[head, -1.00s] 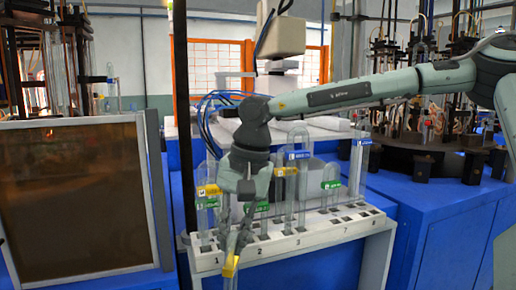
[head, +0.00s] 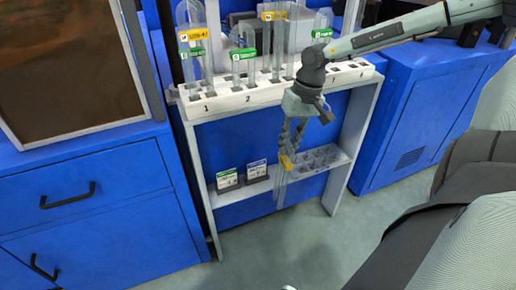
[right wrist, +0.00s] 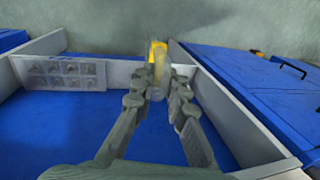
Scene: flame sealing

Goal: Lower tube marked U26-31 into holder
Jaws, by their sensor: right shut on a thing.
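My right gripper (head: 288,150) is shut on a clear tube with a yellow label (head: 287,162). The tube hangs roughly upright in front of the lower shelf; its marking is unreadable. In the right wrist view the fingers (right wrist: 160,88) close around the tube (right wrist: 157,52), which is seen nearly end-on. A grey holder with several square openings (head: 320,160) sits on the lower shelf, right of and behind the tube; it also shows in the right wrist view (right wrist: 64,73). I cannot tell whether tube and holder touch. My left gripper is not in view.
The white numbered rack (head: 222,102) above holds several clear tubes with yellow and green labels. Two small labelled cards (head: 228,180) (head: 257,171) stand on the lower shelf. Blue cabinets (head: 90,205) (head: 425,120) flank the stand.

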